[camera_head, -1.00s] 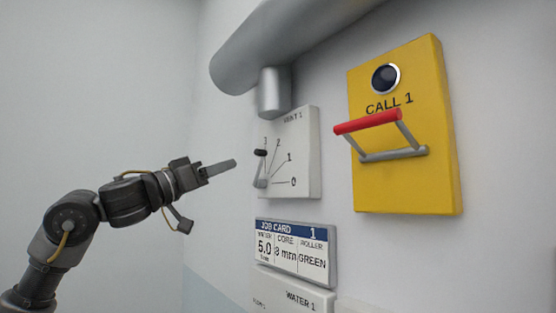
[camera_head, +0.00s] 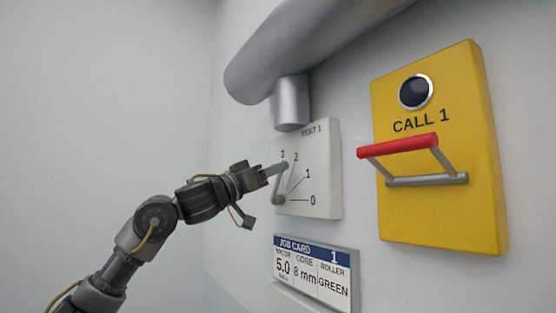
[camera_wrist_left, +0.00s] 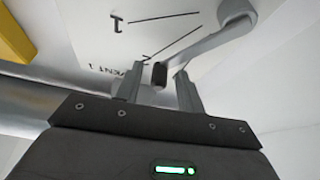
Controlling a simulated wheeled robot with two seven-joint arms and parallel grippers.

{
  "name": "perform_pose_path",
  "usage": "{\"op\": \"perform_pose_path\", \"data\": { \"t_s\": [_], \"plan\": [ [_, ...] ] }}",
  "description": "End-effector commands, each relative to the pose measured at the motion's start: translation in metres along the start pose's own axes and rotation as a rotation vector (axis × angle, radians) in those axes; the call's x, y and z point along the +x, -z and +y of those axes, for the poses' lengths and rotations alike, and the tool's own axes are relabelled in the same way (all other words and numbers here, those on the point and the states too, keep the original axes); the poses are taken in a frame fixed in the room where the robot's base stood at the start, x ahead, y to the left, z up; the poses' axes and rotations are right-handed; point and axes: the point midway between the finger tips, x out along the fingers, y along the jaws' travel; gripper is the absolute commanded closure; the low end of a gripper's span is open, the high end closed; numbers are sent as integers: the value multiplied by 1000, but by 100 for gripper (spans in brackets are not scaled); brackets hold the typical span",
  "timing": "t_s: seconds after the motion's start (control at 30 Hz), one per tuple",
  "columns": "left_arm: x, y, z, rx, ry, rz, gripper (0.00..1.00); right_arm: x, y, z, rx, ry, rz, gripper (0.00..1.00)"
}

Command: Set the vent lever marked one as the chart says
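The vent panel (camera_head: 322,160), marked VENT 1, is a white plate with lines numbered 0 to 3. Its grey lever (camera_head: 279,190) pivots at the lower left and points up near the 3. My left gripper (camera_head: 280,169) is at the lever's upper end in the head view and hides the knob there. In the left wrist view the black knob (camera_wrist_left: 160,75) lies between the two spread fingers (camera_wrist_left: 158,88), with a gap on each side. The lever arm (camera_wrist_left: 215,42) shows there too. My right gripper is out of view. I see no chart that I can identify.
A job card (camera_head: 314,275) below the panel reads 5.0, core 8 mm, roller GREEN. A yellow CALL 1 box (camera_head: 440,215) with a red-barred handle (camera_head: 398,146) juts out on the right. A grey pipe (camera_head: 290,102) hangs just above the panel.

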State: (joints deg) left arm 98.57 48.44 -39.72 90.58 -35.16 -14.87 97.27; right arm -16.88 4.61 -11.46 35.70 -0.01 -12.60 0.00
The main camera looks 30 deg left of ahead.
Motion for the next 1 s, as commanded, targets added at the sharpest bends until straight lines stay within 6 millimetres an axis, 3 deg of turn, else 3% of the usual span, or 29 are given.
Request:
{"op": "perform_pose_path", "data": {
  "t_s": [0.17,0.47,0.77,1.0],
  "plan": [
    [15,1,0,0,0,1,62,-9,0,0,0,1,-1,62],
    [16,0,0,1,1,1,62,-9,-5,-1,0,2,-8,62],
    [16,0,0,1,1,1,98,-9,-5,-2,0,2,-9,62],
    [16,0,0,1,-1,0,100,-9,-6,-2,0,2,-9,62]
  ]
}}
